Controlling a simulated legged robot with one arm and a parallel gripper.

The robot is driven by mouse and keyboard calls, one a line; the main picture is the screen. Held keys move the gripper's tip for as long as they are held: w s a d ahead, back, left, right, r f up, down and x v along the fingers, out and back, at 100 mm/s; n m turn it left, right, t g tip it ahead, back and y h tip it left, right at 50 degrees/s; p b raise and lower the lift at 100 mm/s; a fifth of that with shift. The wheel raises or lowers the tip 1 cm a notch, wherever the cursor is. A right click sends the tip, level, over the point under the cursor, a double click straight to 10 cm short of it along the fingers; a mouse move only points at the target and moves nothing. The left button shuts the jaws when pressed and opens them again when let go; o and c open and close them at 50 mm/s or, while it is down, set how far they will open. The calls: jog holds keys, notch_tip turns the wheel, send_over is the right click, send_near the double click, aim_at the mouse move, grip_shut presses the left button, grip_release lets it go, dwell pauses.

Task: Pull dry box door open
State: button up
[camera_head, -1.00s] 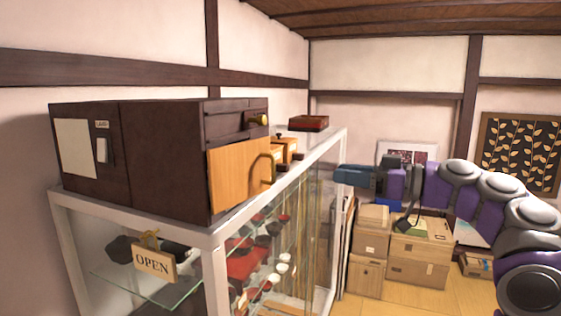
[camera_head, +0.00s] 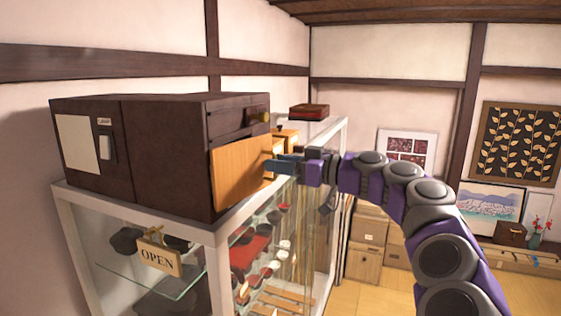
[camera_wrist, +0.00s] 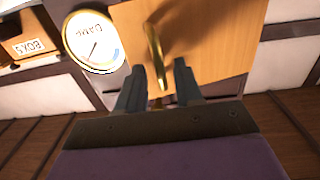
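The dry box (camera_head: 165,150) is a dark brown box lying on top of a glass display case. Its light wooden door (camera_head: 238,172) is on the right face, and it also fills the upper middle of the wrist view (camera_wrist: 220,40). The brass handle (camera_wrist: 156,55) on the door shows in the wrist view; my gripper covers it in the head view. My gripper (camera_head: 275,166) is at the door's right side. In the wrist view my gripper (camera_wrist: 158,82) has its two fingers apart, one on each side of the handle's lower part, with gaps visible.
The white-framed glass case (camera_head: 215,270) holds dishes and an OPEN sign (camera_head: 157,259). A round gauge (camera_wrist: 94,42) and a labelled wooden box (camera_wrist: 27,44) are beside the door. A dark red box (camera_head: 309,111) sits farther back. Cardboard boxes (camera_head: 364,262) stand on the floor behind.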

grip_shut()
dwell(0.3)
dwell(1.2)
